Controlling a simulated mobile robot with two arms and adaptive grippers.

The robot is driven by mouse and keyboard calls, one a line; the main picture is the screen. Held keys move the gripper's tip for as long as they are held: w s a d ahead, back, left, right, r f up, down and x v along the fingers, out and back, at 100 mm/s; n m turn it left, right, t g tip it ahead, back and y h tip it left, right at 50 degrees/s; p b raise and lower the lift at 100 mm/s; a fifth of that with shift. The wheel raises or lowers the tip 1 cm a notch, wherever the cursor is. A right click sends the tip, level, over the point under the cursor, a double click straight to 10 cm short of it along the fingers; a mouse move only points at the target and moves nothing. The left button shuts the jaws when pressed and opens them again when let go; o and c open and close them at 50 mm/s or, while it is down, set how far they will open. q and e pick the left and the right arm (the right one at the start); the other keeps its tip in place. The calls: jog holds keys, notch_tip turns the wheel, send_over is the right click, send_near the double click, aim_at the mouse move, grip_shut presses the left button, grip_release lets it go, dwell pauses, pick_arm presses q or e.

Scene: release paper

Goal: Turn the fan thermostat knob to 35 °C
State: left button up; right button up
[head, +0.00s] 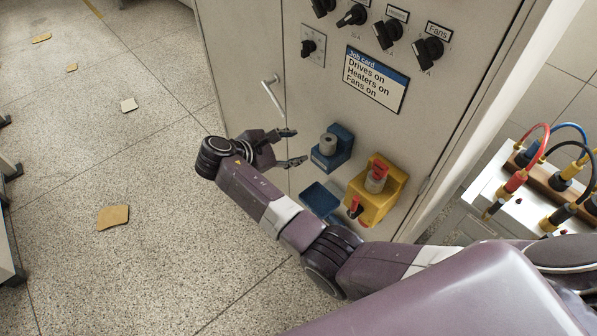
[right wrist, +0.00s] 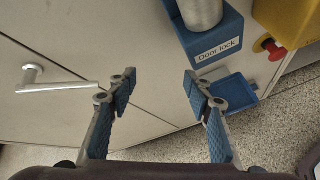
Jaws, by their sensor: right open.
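Several black knobs are on the upper front of the grey cabinet (head: 235,60) in the head view. One knob (head: 309,46) sits alone on a small square plate, its scale too small to read. The Heaters knob (head: 389,34) and Fans knob (head: 428,52) are in the row to the right. I cannot tell for certain which is the fan thermostat. My right gripper (head: 297,146) is open and empty, below the plate knob and left of the blue holder; its fingers also show in the right wrist view (right wrist: 160,80). My left gripper is not in view.
A blue Door lock holder (head: 341,150) with a grey cylinder, a yellow holder (head: 389,205) with a red part, and a blue tray (head: 320,200) stick out below the job card (head: 375,80). A door handle (head: 273,97) is near my right gripper. Cables (head: 540,140) are at right.

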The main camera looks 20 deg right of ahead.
jog(key=s+f+m+y, duration=0.2)
jog(key=s+f, duration=0.2)
jog(key=f, duration=0.3)
jog(key=shift+d+g, duration=0.15)
jog(key=shift+g, duration=0.25)
jog(key=shift+s+f, duration=0.1)
jog(key=shift+f, duration=0.05)
